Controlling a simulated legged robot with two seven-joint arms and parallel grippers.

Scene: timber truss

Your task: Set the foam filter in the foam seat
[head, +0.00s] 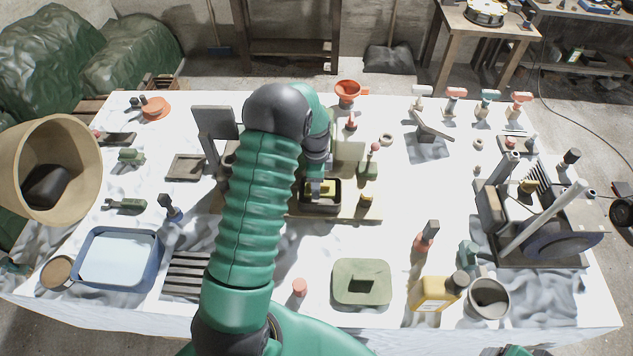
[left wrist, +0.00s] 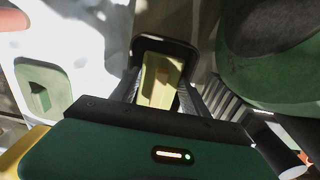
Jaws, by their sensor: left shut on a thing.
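The foam filter is a pale yellow block (left wrist: 162,80) between the two fingers of my left gripper (left wrist: 160,95), which is shut on it. In the head view, the yellow filter (head: 328,188) shows just below my left gripper (head: 320,184). The foam seat appears to be the dark, open-topped box (head: 322,208) on a wooden board; its dark rim (left wrist: 178,44) surrounds the filter in the left wrist view. The filter is over or within the box opening; I cannot tell whether it touches the bottom. My arm hides part of the board. My right gripper is not in view.
A green block with a square hole (head: 362,283) lies in front. A grey upright plate (head: 214,124) stands left of my arm. A yellow bottle (head: 434,293) and a grey cup (head: 489,298) stand at front right. A blue tray (head: 117,258) sits at left.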

